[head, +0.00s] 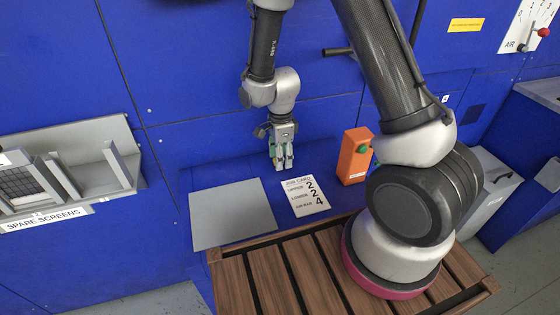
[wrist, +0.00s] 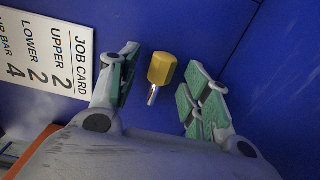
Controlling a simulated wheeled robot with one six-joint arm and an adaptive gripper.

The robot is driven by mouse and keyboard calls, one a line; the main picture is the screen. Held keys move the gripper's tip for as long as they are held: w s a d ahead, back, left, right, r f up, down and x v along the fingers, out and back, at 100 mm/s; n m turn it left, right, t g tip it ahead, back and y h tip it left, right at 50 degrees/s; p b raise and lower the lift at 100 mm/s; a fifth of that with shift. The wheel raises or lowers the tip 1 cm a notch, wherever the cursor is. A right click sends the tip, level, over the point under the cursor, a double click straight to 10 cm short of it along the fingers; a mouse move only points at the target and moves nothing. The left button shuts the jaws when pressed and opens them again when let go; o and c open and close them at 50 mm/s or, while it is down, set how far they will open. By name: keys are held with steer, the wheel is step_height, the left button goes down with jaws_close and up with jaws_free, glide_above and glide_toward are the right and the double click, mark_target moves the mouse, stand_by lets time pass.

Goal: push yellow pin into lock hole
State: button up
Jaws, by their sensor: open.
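The yellow pin (wrist: 161,69) has a thick yellow head and a short metal shank. In the wrist view it shows in the gap between the fingers of my gripper (wrist: 158,78), against a blue surface, with its shank pointing toward the gripper's palm. The fingers are apart and neither visibly touches the pin. In the head view my gripper (head: 281,164) points down above the blue ledge, just behind the job card. The pin cannot be made out in the head view. I cannot make out a lock hole in either view.
The job card (head: 304,196) and a grey plate (head: 232,214) lie on the ledge. An orange box with a green button (head: 354,158) stands right of the gripper. A spare screens recess (head: 70,170) is at left. A slatted wooden platform (head: 290,280) is in front.

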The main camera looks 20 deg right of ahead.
steer(key=shift+f, duration=0.25)
jaws_close()
steer(key=shift+r, duration=0.2)
